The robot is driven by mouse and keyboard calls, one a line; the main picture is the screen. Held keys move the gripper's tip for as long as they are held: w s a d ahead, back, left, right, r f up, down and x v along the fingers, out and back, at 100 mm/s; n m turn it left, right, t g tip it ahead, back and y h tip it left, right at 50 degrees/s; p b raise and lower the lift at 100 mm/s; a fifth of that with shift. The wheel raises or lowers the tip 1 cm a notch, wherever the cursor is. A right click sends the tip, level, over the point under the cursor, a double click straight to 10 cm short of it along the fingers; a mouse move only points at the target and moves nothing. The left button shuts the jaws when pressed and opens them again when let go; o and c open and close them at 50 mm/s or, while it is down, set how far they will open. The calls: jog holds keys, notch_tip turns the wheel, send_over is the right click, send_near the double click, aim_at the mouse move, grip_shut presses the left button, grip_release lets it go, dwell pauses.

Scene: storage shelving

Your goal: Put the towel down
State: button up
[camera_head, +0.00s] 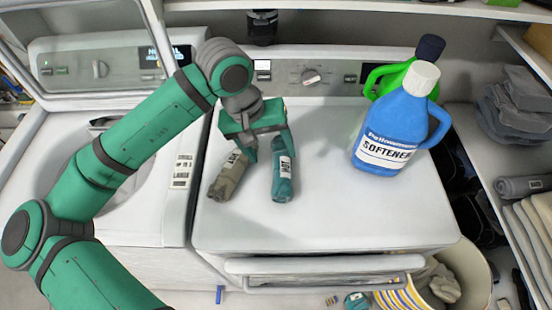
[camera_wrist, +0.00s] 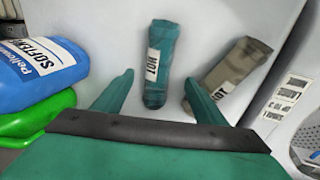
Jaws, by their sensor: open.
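A teal rolled towel (camera_head: 283,182) with a white label lies on top of the white dryer. It also shows in the wrist view (camera_wrist: 157,82), its near end between my spread fingers. A grey-brown rolled towel (camera_head: 228,178) lies to its left in the head view, and to its right in the wrist view (camera_wrist: 233,72). I cannot tell whether a finger touches a towel.
A blue softener bottle (camera_head: 392,125) and a green bottle (camera_head: 388,76) stand on the right of the dryer top (camera_head: 330,215). Its front middle is clear. A washer (camera_head: 165,205) with raised lid is left. Folded towels sit on a shelf (camera_head: 475,140) right; a striped basket (camera_head: 478,272) stands below.

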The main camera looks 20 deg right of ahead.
jog(key=v, duration=0.5)
